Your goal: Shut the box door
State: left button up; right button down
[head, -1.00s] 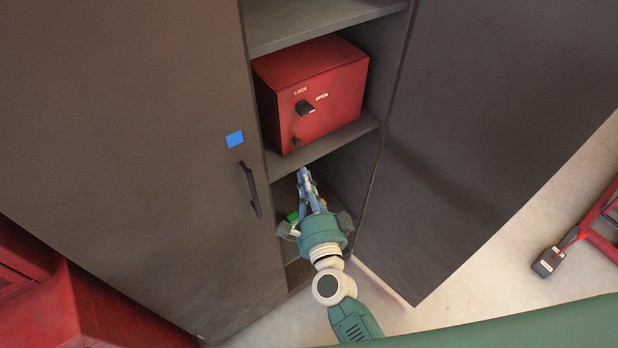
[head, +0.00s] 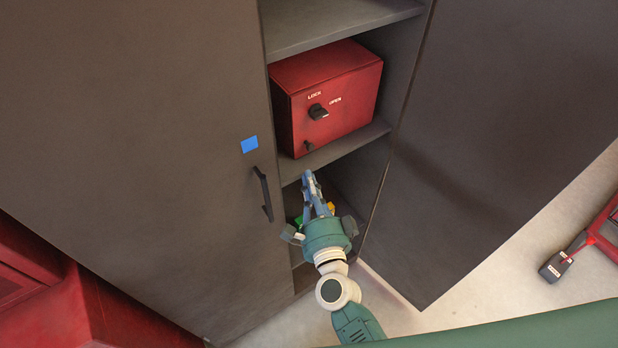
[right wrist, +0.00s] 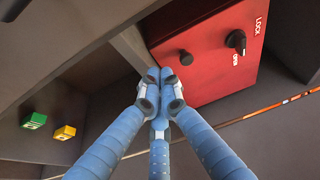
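The red box (head: 330,98) stands on a shelf inside the open cabinet. Its front door looks flush with the box, with a black knob (head: 318,111) marked LOCK and OPEN and a small black handle (head: 308,146) below. The box (right wrist: 212,50) and its knob also show in the right wrist view. My right gripper (head: 308,180) is just below and in front of the shelf, apart from the box as far as I can tell. Its blue fingers (right wrist: 160,85) meet at the tips, with nothing seen between them. My left gripper is not in view.
The cabinet's left door (head: 150,120) with a black handle and blue square is closed; the right door (head: 490,130) stands open. The shelf edge (head: 340,145) lies above my gripper. Green (right wrist: 34,121) and yellow (right wrist: 65,132) blocks lie on the lower shelf.

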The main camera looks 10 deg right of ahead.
jog(key=s+d, duration=0.1)
jog(key=s, duration=1)
jog(key=s+d+f+n+g+y+b, duration=0.1)
jog(key=s+f+n+g, duration=0.25)
jog(key=f, duration=0.95)
jog(key=s+d+f+n+g+b, duration=0.15)
jog(key=s+f+n, duration=0.3)
jog(key=f, duration=0.75)
jog(key=s+f+n+g+y+b, duration=0.1)
jog(key=s+f+n+g+b, duration=0.2)
jog(key=f, duration=1)
jog(key=s+d+f+n+g+h, duration=0.1)
jog(key=s+d+f+n+g, duration=0.1)
jog(key=s+d+f, duration=0.3)
jog(key=s+d+f+n+g+h+b, duration=0.1)
jog(key=s+d+f+n+g, duration=0.2)
jog(key=s+f, duration=0.5)
jog(key=s+d+f+n+g+h, duration=0.1)
jog(key=s+d+f+n+g, duration=0.2)
jog(key=s+d+f, duration=0.3)
jog(key=s+d+g, duration=0.1)
jog(key=s, duration=0.4)
jog(key=shift+f+h, duration=0.35)
jog(key=shift+h, duration=0.05)
